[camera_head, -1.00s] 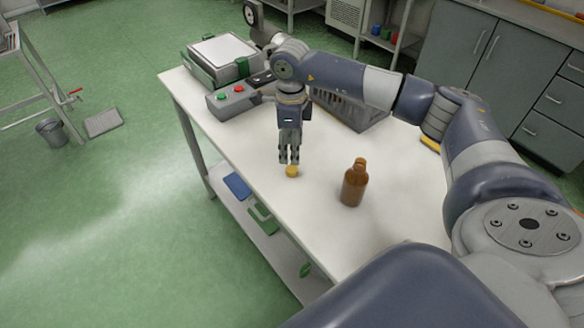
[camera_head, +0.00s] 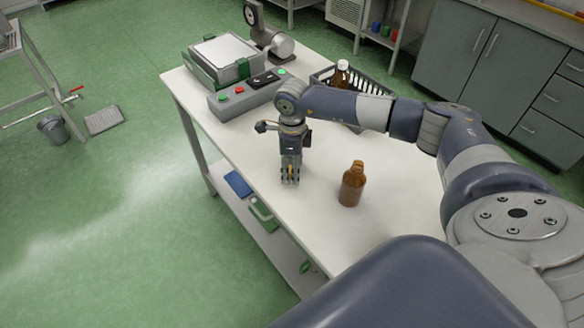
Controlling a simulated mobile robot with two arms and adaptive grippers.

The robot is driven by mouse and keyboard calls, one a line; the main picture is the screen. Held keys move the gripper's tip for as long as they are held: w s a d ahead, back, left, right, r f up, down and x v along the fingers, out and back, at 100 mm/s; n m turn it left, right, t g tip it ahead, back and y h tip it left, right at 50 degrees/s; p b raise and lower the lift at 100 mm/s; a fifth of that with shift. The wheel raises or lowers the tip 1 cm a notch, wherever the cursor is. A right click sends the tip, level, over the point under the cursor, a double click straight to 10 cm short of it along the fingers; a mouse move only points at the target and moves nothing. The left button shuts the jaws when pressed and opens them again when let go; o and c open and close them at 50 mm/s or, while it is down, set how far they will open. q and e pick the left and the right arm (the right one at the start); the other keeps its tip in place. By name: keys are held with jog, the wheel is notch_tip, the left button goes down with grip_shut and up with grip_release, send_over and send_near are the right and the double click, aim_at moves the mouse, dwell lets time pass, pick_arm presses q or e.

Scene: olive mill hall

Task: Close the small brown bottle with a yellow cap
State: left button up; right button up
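The small brown bottle (camera_head: 353,184) stands upright and uncapped on the white table, its neck bare. My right gripper (camera_head: 290,181) points straight down at the table to the left of the bottle, near the front-left edge. A bit of the yellow cap (camera_head: 290,171) shows between its fingers, which hide most of the cap. The fingers are around the cap at table height; whether they press on it cannot be seen. My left gripper is not in view.
A dark crate (camera_head: 378,84) holding a white-capped brown bottle (camera_head: 342,72) stands behind my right arm. A grey button box (camera_head: 240,97) and a scale-like device (camera_head: 222,55) are at the table's far left. The white tabletop (camera_head: 330,230) is bare around the brown bottle.

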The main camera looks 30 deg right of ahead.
jog(key=c, duration=0.8)
jog(key=shift+r, duration=0.15)
jog(key=shift+w+r+b, duration=0.1)
jog(key=shift+r+b, duration=0.4)
jog(key=shift+r, duration=0.1)
jog(key=shift+s+a+r+b, duration=0.2)
jog(key=shift+r+b, duration=0.1)
jog(key=shift+r, duration=0.2)
jog(key=shift+s+a+r+b, duration=0.15)
jog(key=shift+r+b, duration=0.1)
jog(key=shift+r, duration=0.2)
jog(key=s+a+b, duration=0.1)
jog(key=s+a, duration=0.1)
jog(key=s, duration=0.1)
jog(key=s+a+r+b, duration=0.1)
jog(key=s+a, duration=0.2)
jog(key=s, duration=0.1)
jog(key=s+a+b, duration=0.2)
jog(key=s+a, duration=0.1)
jog(key=s, duration=0.1)
jog(key=shift+s+r, duration=0.2)
jog(key=shift+s, duration=0.05)
jog(key=shift+s+a+r, duration=0.15)
jog(key=shift+s+a, duration=0.15)
jog(key=shift+s, duration=0.25)
